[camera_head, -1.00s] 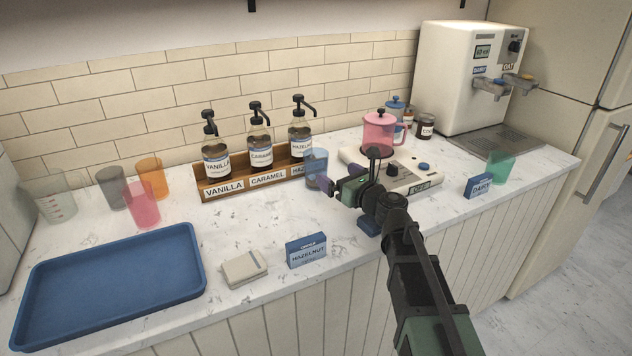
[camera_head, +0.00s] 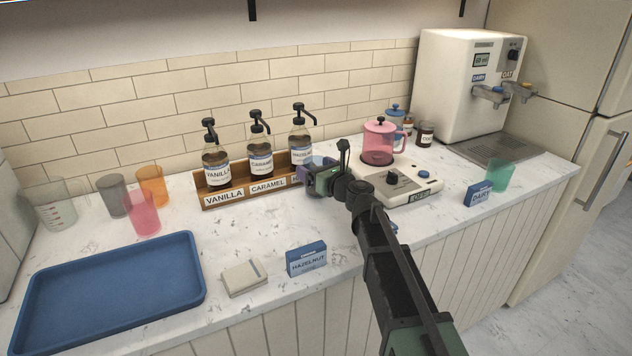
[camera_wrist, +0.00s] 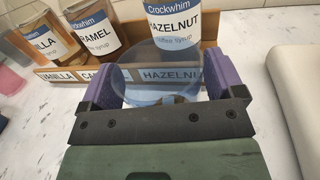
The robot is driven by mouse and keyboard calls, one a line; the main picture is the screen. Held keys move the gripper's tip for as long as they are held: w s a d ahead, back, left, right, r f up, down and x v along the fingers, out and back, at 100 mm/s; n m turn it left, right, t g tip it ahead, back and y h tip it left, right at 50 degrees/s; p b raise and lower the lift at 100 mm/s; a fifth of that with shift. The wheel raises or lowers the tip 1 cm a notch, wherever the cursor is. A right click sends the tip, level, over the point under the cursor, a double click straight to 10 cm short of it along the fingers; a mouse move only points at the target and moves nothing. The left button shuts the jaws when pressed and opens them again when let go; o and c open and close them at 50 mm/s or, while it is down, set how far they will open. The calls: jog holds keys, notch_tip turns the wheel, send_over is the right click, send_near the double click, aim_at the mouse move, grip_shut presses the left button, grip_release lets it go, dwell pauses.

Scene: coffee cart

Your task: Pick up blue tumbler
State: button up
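The blue tumbler (camera_wrist: 160,66) is clear blue and upright, in front of the syrup rack's hazelnut end. In the wrist view it stands between the two purple finger pads of my gripper (camera_wrist: 165,85), which are spread wide, one on each side. I see no clear sign of a squeeze, and contact with the pads is hard to judge. In the head view my gripper (camera_head: 318,180) covers most of the tumbler, and only its pale blue upper part (camera_head: 322,161) shows. Its base is hidden there.
The syrup rack (camera_head: 225,199) with pump bottles stands right behind.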

jog(key=c, duration=0.8)
